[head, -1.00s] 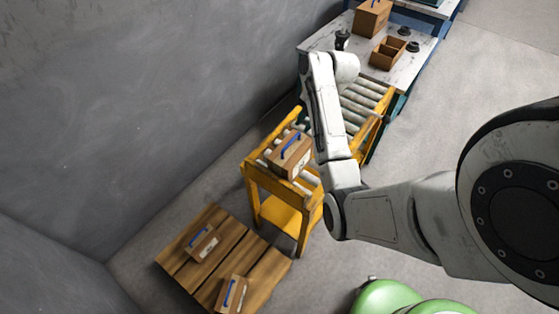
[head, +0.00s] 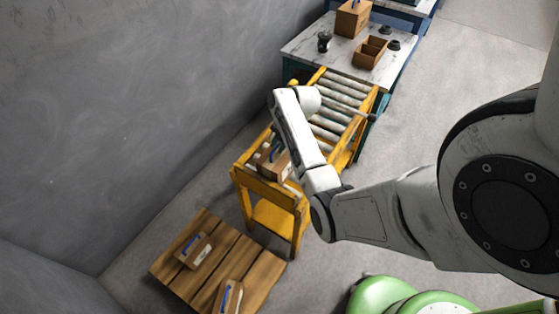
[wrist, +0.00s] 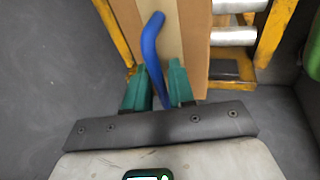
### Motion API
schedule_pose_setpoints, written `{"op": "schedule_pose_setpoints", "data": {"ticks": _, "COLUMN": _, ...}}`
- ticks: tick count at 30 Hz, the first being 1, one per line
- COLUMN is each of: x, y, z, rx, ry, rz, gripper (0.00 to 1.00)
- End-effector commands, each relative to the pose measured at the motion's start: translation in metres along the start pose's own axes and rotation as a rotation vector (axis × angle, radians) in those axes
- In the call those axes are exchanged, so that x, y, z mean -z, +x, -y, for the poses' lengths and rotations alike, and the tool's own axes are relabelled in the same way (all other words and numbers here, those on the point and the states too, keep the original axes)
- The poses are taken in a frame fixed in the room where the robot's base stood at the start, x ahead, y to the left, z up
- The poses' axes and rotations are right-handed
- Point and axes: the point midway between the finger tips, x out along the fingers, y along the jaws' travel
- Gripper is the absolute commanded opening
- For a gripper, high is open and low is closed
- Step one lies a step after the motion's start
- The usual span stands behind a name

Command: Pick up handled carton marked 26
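A brown carton (head: 267,168) with a blue handle sits at the near end of the yellow roller conveyor (head: 264,190). My arm partly hides it in the head view, and I cannot read a number on it. In the wrist view the carton (wrist: 196,50) lies just ahead of my gripper (wrist: 156,72). Its blue handle (wrist: 151,40) runs down between the two green fingers. The fingers are apart, with a gap beside the handle, and do not appear closed on it.
Two more blue-handled cartons lie on a wooden pallet (head: 232,262) on the floor, one at its left (head: 196,250) and one near its front (head: 228,297). A marble-topped table (head: 308,47) behind the conveyor holds an open divided box (head: 369,53) and another carton (head: 352,18). The grey wall is close on the left.

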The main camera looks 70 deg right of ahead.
Motion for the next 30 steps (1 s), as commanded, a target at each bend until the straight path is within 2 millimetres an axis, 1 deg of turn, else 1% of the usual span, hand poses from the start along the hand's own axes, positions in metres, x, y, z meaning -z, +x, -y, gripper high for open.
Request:
{"op": "schedule_pose_setpoints", "data": {"ticks": 7, "x": -0.0001, "y": 0.001, "z": -0.0002, "rx": -0.001, "ry": 0.0, "rz": 0.001, "gripper": 0.23}}
{"op": "schedule_pose_setpoints", "data": {"ticks": 14, "x": -0.0001, "y": 0.0009, "z": -0.0001, "rx": -0.001, "ry": 0.0, "rz": 0.001, "gripper": 0.01}}
{"op": "schedule_pose_setpoints", "data": {"ticks": 30, "x": 0.0, "y": 0.0007, "z": 0.0002, "rx": 0.0, "ry": 0.002, "rz": 0.0, "gripper": 0.0}}
